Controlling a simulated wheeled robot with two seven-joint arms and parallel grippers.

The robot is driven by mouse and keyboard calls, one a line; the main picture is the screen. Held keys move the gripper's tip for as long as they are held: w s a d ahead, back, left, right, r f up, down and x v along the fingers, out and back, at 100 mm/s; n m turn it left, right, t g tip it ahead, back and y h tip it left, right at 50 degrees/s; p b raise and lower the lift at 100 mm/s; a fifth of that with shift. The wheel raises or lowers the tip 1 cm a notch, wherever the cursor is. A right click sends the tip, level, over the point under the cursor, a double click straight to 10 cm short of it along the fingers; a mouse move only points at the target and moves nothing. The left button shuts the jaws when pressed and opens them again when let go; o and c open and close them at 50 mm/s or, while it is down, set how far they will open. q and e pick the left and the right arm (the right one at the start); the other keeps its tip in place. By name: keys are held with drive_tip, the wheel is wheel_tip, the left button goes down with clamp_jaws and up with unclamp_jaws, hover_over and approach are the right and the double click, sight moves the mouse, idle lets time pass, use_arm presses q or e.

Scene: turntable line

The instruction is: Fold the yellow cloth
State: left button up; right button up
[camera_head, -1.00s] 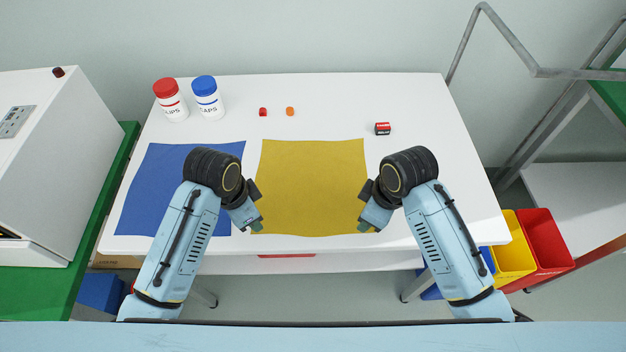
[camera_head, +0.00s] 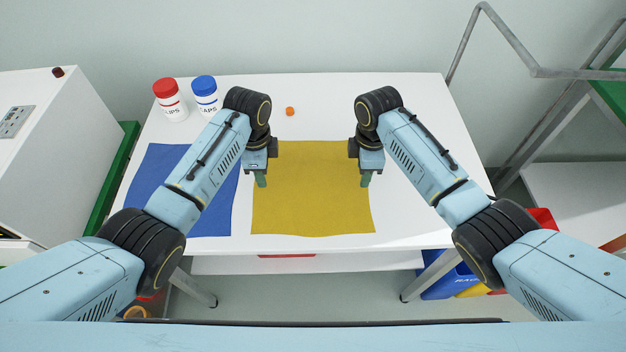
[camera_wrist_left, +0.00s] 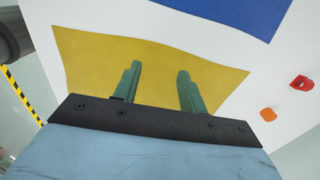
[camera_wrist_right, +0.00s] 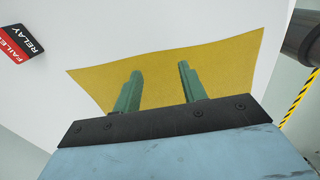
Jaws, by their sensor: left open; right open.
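The yellow cloth (camera_head: 312,195) lies flat and spread out on the white table. It fills much of the left wrist view (camera_wrist_left: 150,68) and the right wrist view (camera_wrist_right: 180,75). My left gripper (camera_head: 261,180) is open and empty over the cloth's left edge, around mid-height. My right gripper (camera_head: 365,180) is open and empty over the cloth's right edge at a similar height. The green fingers stand apart in the left wrist view (camera_wrist_left: 158,90) and the right wrist view (camera_wrist_right: 158,90). I cannot tell whether the fingertips touch the cloth.
A blue cloth (camera_head: 150,190) lies left of the yellow one, partly under my left arm. Red-lidded (camera_head: 170,100) and blue-lidded (camera_head: 206,96) jars stand at the back left. An orange piece (camera_head: 290,111) lies behind the cloth.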

use_arm(q)
drive_tip(key=shift+f, duration=1)
use_arm(e)
drive_tip(key=shift+f, duration=1)
use_arm(q)
drive_tip(key=shift+f, duration=0.2)
use_arm(e)
drive_tip(key=shift+f, duration=0.2)
use_arm(q)
clamp_jaws()
use_arm(e)
clamp_jaws()
use_arm(q)
drive_tip(key=shift+r, duration=0.25)
use_arm(e)
drive_tip(key=shift+r, duration=0.25)
